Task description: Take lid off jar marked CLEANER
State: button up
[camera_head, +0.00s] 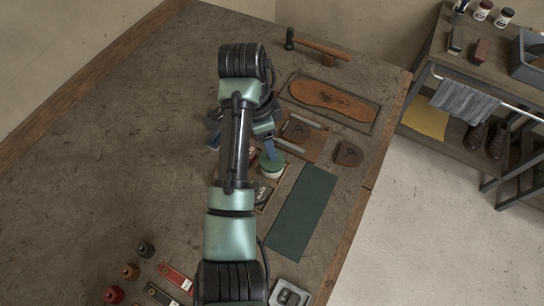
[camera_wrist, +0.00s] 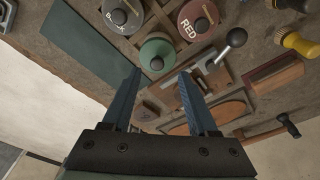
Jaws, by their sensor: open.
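Two small jars stand on the side shelf at the top right of the head view, a left jar (camera_head: 483,10) and a right jar (camera_head: 504,17). I cannot read which one is marked CLEANER. My gripper (camera_wrist: 160,73) is open and empty, its two blue fingers apart above the workbench, far from these jars. In the head view my arm partly hides the gripper. Neither jar shows in the wrist view.
A hammer (camera_head: 320,46) and a sole (camera_head: 335,99) lie beyond. Floor separates the workbench (camera_head: 120,120) from the shelf, which holds a grey bin (camera_head: 530,62).

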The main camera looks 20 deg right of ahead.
jog(key=f, duration=0.4)
jog(key=shift+s+d, duration=0.25)
jog(key=shift+d, duration=0.05)
grip_shut()
